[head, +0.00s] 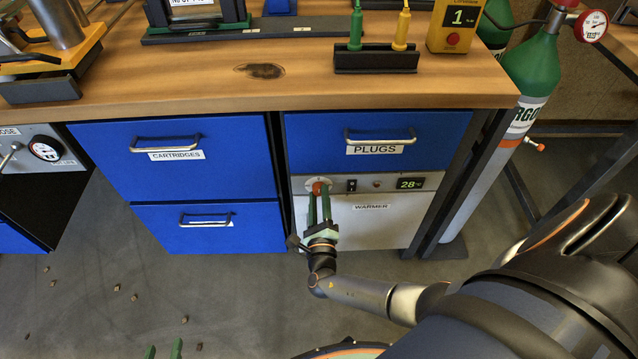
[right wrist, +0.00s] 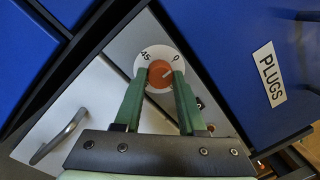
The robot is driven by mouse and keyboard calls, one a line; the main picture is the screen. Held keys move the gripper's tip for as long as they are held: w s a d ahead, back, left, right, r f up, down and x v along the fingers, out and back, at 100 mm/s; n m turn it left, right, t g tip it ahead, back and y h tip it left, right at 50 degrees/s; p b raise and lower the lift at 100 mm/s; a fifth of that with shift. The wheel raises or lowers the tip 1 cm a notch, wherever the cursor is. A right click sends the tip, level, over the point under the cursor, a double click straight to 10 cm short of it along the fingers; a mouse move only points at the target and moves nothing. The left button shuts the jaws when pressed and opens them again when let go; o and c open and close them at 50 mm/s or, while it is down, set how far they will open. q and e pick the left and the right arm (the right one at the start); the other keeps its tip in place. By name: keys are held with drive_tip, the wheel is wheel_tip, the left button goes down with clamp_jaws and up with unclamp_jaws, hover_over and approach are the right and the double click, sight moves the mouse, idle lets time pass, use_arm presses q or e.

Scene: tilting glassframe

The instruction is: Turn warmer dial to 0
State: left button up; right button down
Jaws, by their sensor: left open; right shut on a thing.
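The warmer (head: 365,215) is a pale unit under the PLUGS drawer, with a lit display (head: 410,183) reading about 28°. Its orange-red dial (head: 320,186) sits at the left of the panel. The dial (right wrist: 159,74) also shows in the right wrist view, on a white disc marked 45 and 0. A pale line on the knob points roughly to the 0 side; its exact setting is hard to tell. My right gripper (head: 320,194) is shut on the dial, one green finger on each side. My left gripper (head: 164,350) is open at the bottom edge, mostly out of view.
A switch (head: 351,185) sits right of the dial. The warmer's handle (right wrist: 60,137) shows in the right wrist view. Blue CARTRIDGES (head: 180,165) and PLUGS (head: 380,135) drawers are closed under the wooden bench (head: 200,75). A green gas cylinder (head: 535,75) stands at right. Small bits lie on the floor.

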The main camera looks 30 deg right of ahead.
drive_tip(key=shift+w+d+r, duration=0.1)
drive_tip(key=shift+r, duration=0.05)
drive_tip(key=shift+c, duration=2.4)
unclamp_jaws()
